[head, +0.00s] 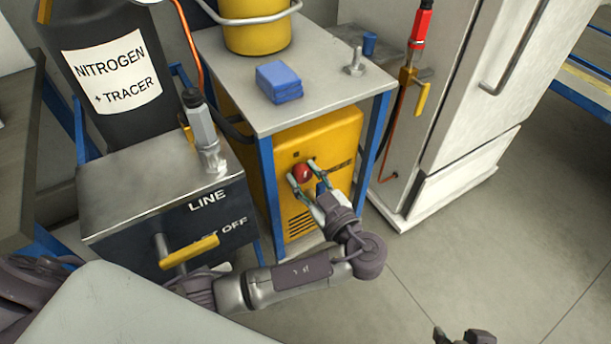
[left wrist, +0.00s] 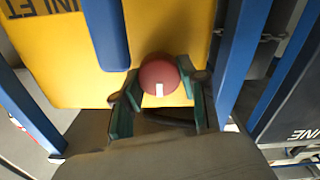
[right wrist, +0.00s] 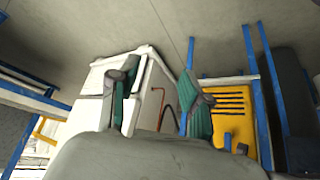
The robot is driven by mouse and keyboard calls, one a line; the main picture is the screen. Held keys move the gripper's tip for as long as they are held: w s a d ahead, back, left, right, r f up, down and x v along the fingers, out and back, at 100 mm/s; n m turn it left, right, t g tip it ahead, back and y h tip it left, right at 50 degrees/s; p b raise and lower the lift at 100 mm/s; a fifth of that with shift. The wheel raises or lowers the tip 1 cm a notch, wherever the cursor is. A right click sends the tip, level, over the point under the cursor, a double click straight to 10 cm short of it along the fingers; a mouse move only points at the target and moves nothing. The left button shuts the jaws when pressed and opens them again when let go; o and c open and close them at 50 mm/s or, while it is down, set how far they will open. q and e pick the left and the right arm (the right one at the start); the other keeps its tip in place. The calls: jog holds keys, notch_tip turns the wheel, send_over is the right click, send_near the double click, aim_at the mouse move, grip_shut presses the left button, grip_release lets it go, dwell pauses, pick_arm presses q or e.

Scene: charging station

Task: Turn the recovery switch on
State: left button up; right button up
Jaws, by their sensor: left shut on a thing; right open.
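The recovery switch is a round red knob (head: 302,172) on the front of the yellow recovery unit (head: 335,140), under the grey table top. In the left wrist view the knob (left wrist: 158,72) shows a short white mark at its lower edge. My left gripper (head: 301,171) has its green-padded fingers on either side of the knob and is shut on it; it also shows in the left wrist view (left wrist: 161,88). My right gripper (right wrist: 158,88) is open and empty, away from the unit, with only its tip at the bottom edge of the head view.
A grey table top (head: 320,85) with blue legs (head: 271,195) stands over the unit and bears a blue block (head: 279,82) and a yellow bucket (head: 256,30). A box with a yellow valve handle (head: 190,251) stands left. A white cabinet (head: 470,100) stands right. The floor at front right is clear.

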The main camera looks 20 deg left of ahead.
pick_arm(q)
jog(key=m+p, duration=0.1)
jog(key=m, duration=0.1)
jog(key=shift+m, duration=0.3)
jog(key=shift+m+p, duration=0.35)
jog(key=shift+m, duration=0.45)
pick_arm(e)
jog(key=s+g, duration=0.1)
jog(key=s+d+g, duration=0.1)
jog(key=s, duration=0.3)
jog(key=shift+d+f+g+h, duration=0.25)
jog(key=shift+g+h, duration=0.05)
jog(key=shift+g, duration=0.1)
pick_arm(q)
jog(key=o, duration=1.1)
jog(key=shift+o, duration=0.2)
jog(key=shift+d, duration=0.15)
pick_arm(e)
jog(key=shift+w, duration=0.1)
pick_arm(q)
jog(key=v, duration=1.2)
